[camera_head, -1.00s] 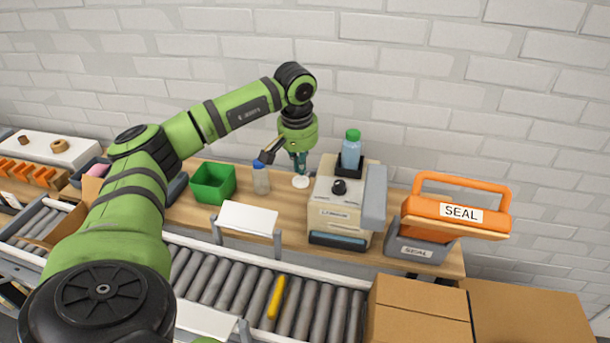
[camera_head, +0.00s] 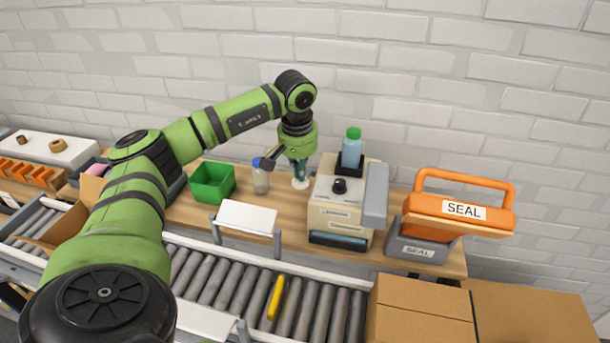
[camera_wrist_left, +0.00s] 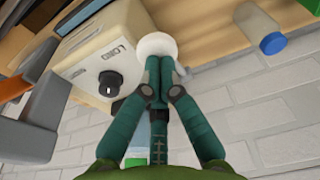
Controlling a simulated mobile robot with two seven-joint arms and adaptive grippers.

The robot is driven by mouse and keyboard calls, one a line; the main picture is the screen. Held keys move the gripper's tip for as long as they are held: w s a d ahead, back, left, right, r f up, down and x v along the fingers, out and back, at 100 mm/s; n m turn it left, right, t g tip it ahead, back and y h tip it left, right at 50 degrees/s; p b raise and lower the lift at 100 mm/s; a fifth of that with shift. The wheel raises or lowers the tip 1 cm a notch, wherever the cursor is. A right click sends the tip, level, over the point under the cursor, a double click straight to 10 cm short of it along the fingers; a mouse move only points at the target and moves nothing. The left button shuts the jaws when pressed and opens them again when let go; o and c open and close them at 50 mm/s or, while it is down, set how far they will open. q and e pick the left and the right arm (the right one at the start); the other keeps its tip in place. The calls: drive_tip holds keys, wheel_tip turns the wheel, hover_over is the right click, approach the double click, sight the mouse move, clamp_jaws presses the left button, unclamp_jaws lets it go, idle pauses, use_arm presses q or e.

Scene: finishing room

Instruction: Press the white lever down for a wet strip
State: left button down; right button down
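The cream tape machine (camera_head: 340,215) stands on the wooden bench, with a black knob (camera_head: 340,186) on top. The white lever's round end (camera_head: 300,184) shows at the machine's left side; it also shows in the left wrist view (camera_wrist_left: 157,43). My left gripper (camera_head: 299,177) points down onto this white end. In the left wrist view its fingers (camera_wrist_left: 159,80) are closed together with nothing between them. The fingertips overlap the edge of the white end; whether they touch it is hard to tell. My right gripper is not in view.
A blue-capped bottle (camera_head: 260,178) and a green bin (camera_head: 212,183) stand left of the lever. A green-capped bottle (camera_head: 351,150) sits on the machine. The orange SEAL tool (camera_head: 455,210) is at right. A roller conveyor (camera_head: 250,290) runs in front.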

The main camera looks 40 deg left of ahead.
sight(299, 183)
use_arm(q)
drive_tip(key=shift+f, duration=0.2)
drive_tip(key=shift+s+f+b, duration=0.15)
drive_tip(key=shift+f+b, duration=0.15)
drive_tip(key=shift+f, duration=0.15)
drive_tip(key=shift+s+d+f+b, duration=0.2)
drive_tip(key=shift+f+b, duration=0.1)
drive_tip(key=shift+f, duration=0.3)
idle(0.4)
drive_tip(key=shift+s+f+b, duration=0.15)
drive_tip(key=shift+f+b, duration=0.15)
drive_tip(key=shift+b, duration=0.05)
drive_tip(key=shift+f, duration=0.1)
